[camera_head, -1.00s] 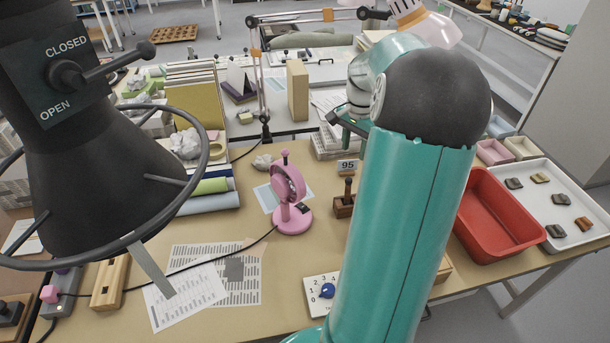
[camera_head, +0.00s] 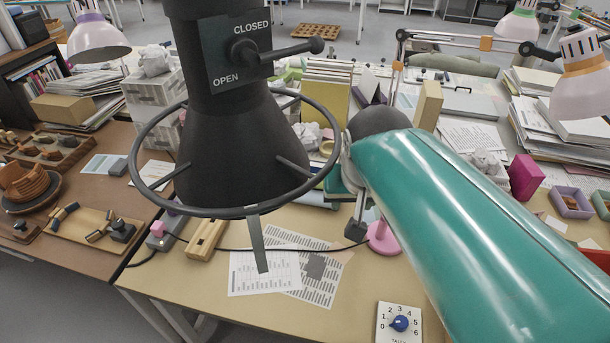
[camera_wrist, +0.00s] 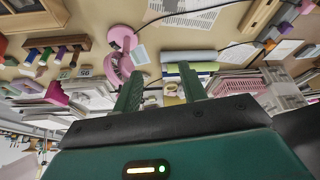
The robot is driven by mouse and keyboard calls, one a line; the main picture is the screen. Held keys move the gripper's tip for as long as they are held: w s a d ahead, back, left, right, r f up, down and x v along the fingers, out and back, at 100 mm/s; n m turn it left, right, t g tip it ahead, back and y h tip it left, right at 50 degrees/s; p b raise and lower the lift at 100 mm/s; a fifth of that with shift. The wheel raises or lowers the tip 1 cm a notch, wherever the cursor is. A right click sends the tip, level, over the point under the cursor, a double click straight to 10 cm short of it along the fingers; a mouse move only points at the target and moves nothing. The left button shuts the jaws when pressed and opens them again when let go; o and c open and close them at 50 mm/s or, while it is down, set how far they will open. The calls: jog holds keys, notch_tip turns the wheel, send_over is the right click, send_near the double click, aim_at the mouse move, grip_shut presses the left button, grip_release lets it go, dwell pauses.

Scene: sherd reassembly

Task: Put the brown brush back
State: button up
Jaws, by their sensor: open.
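My gripper (camera_wrist: 161,70) shows in the wrist view with its two green fingers apart and nothing between them. That view looks upside down over the desk. A brown wooden rack (camera_wrist: 45,43) is at its upper left, apart from the fingers, with several coloured brush-like handles standing in it. I cannot tell for certain which is the brown brush. In the head view my teal arm covers that part of the desk, and no brush is clear there.
A dark extraction hood (camera_head: 240,150) with a ring hangs over the desk at left. A pink lamp or fan (camera_wrist: 122,38) stands near the rack. Printed sheets (camera_head: 265,272) and a dial box (camera_head: 400,322) lie at the front. Paper stacks and boxes crowd the back.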

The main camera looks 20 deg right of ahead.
jog(key=s+a+n+t+y, duration=0.1)
jog(key=s+a+n, duration=0.2)
jog(key=s+a, duration=0.1)
jog(key=shift+s+a+f, duration=0.2)
jog(key=shift+a+f, duration=0.25)
jog(key=shift+a, duration=0.3)
jog(key=shift+c, duration=0.6)
jog(key=shift+s, duration=0.1)
jog(key=shift+s, duration=0.1)
